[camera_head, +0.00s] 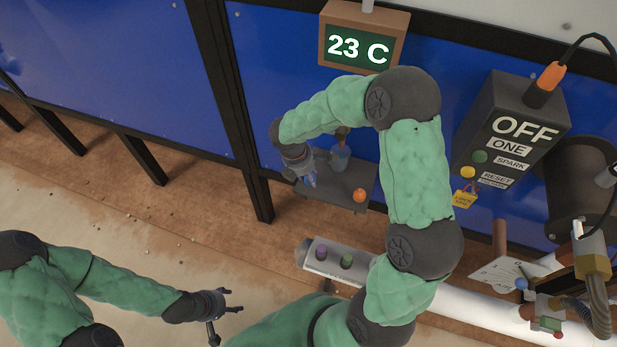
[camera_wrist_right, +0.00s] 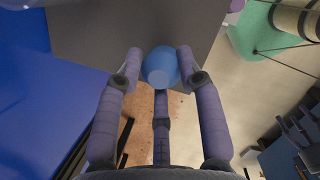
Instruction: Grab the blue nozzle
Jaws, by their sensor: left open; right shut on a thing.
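The blue nozzle (camera_wrist_right: 160,67) shows a rounded blue face between the fingertips of my right gripper (camera_wrist_right: 159,72) in the right wrist view. The fingers are shut on it, and the third finger is below it in the picture. In the head view my right gripper (camera_head: 306,172) is at the left side of a small dark shelf (camera_head: 331,195) on the blue wall; the nozzle is hard to tell apart from the fingers there. My left gripper (camera_head: 228,306) is open and empty over the floor at the lower left, far from the shelf.
A grey-blue cup-like piece (camera_head: 340,158) and an orange one (camera_head: 360,195) are on the shelf. Below, a grey holder (camera_head: 318,267) carries purple and green pieces. A dark OFF box (camera_head: 510,130) hangs at the right.

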